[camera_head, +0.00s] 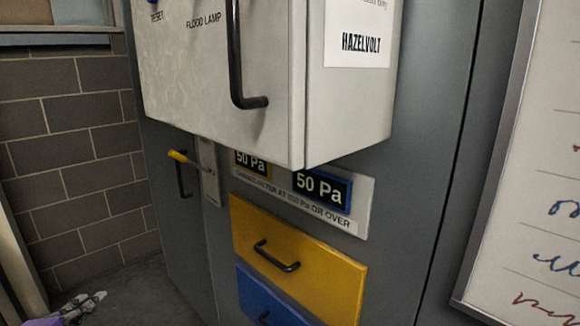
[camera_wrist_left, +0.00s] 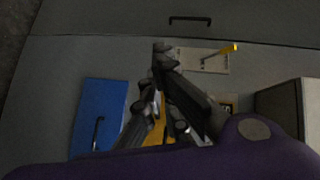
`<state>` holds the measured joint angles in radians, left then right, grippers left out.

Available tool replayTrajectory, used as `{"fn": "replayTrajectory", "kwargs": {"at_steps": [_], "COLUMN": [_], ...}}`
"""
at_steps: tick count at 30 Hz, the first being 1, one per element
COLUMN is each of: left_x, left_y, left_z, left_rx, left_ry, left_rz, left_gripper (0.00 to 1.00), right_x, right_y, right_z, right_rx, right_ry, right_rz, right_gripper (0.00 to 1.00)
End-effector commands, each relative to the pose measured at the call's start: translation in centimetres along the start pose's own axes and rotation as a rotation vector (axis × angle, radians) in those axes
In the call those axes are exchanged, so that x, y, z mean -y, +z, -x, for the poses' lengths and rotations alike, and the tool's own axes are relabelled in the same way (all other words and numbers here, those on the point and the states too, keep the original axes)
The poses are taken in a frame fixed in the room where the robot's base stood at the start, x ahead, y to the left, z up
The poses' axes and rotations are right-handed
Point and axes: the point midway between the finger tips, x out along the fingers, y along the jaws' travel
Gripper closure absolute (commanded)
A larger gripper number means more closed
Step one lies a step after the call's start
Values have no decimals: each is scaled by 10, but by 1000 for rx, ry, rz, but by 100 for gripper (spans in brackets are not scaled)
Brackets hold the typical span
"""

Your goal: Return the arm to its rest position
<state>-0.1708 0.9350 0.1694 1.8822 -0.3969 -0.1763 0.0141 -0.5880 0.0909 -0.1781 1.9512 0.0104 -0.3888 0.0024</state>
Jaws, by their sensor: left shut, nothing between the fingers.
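My left gripper (camera_head: 98,298) shows at the lower left of the head view, low over the dark floor. Its fingers are shut and empty. In the left wrist view the dark fingers (camera_wrist_left: 163,52) reach up the middle of the picture, with my purple wrist below. The fingers cover part of a yellow drawer there. No object touches the gripper in the head view. My right gripper is not in view.
A grey cabinet has a protruding white box (camera_head: 220,90) with a black handle, a yellow drawer (camera_head: 325,275) and a blue drawer (camera_head: 262,300). A yellow-tipped lever (camera_head: 178,156) sticks out at left. A whiteboard (camera_head: 535,200) stands right. Floor (camera_head: 135,285) near the gripper looks clear.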

Motion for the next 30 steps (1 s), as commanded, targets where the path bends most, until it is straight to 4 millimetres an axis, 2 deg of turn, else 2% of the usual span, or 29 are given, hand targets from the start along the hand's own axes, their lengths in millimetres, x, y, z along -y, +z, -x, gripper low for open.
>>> {"fn": "replayTrajectory", "kwargs": {"at_steps": [1,3,5,6,8,9,11,12,14,15,18,22,25,27,30], "left_x": [-37,-88,-129,-157,-196,-221,-257,-280,-310,-328,-361,-385,-394,-397,-397], "left_y": [3,3,-2,-7,-18,-28,-45,-59,-84,-102,-147,-191,-203,-203,-202], "left_z": [14,34,53,66,88,102,125,141,164,179,210,241,255,262,263], "left_rx": [39,93,138,167,209,238,278,303,339,360,399,441,472,488,489], "left_ry": [42,103,155,190,242,276,325,358,403,431,479,509,513,514,515], "left_rz": [96,222,328,397,501,571,674,743,846,914,1064,1193,1240,1249,1249], "left_gripper": [100,100,100,100,100,100,100,100,100,100,100,100,100,100,100], "right_x": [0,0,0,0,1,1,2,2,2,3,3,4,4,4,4], "right_y": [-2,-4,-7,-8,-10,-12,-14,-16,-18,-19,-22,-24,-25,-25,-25], "right_z": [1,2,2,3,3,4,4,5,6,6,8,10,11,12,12], "right_rx": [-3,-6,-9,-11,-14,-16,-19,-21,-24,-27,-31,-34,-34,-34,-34], "right_ry": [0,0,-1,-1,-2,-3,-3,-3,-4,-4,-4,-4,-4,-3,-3], "right_rz": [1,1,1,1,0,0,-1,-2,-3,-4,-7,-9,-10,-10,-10], "right_gripper": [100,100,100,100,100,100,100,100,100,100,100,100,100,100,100]}}
